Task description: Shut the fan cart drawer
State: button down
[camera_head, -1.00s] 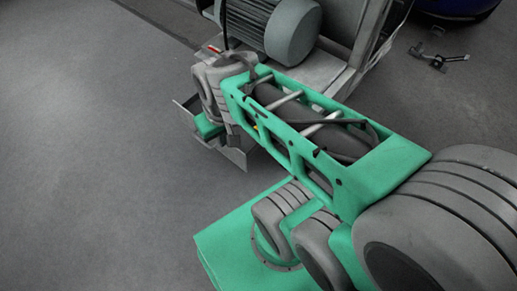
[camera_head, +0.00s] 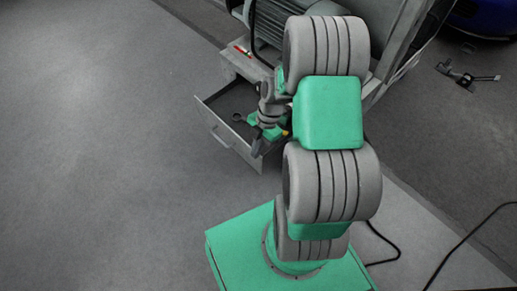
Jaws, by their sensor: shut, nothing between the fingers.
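The fan cart drawer (camera_head: 222,138) is a grey open-topped box, pulled out from the low front of the cart (camera_head: 234,66). Its inside is dark, and a small ring-ended tool (camera_head: 238,117) lies in it. My gripper (camera_head: 257,152) is small in the picture, at the drawer's right part near the front panel. It is shut with nothing in it. I cannot tell whether its fingertips touch the panel or are inside the drawer. My arm hides the drawer's right side and part of the cart.
A grey motor (camera_head: 270,20) sits on the cart, with a red-handled tool (camera_head: 242,50) on the ledge above the drawer. A dark metal fitting (camera_head: 466,76) and a black cable (camera_head: 455,247) lie on the floor at right. The floor at left is clear.

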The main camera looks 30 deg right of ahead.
notch_tip(320, 180, down, 6)
jog(key=d+b, duration=0.1)
jog(key=b, duration=0.2)
jog(key=shift+w+d+f+b, duration=0.25)
jog(key=shift+w+d+b, duration=0.05)
jog(key=shift+d, duration=0.05)
jog(key=shift+d, duration=0.15)
